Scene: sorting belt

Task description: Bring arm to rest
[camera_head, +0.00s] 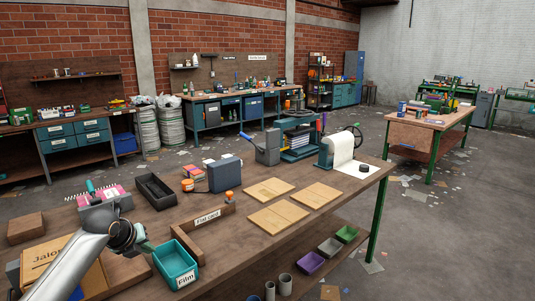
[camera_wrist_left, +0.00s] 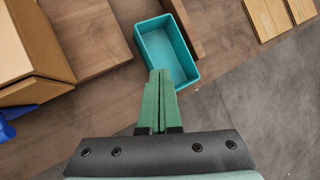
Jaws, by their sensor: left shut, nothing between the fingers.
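My left gripper (camera_head: 146,245) comes in from the left above the front of the wooden workbench (camera_head: 240,240). Its fingers are shut and empty. In the left wrist view the closed green fingers (camera_wrist_left: 160,92) point at the near end of a teal bin (camera_wrist_left: 167,48). In the head view this teal bin (camera_head: 176,264), labelled "Film", stands just right of the fingertips and looks empty. I cannot tell how high the fingers are above the bench. My right gripper is not in view.
A wooden block labelled "Flat card" (camera_head: 207,218) stands behind the teal bin. A black tray (camera_head: 156,190) and several flat wooden boards (camera_head: 270,189) lie farther back. The bench's right front edge borders open floor.

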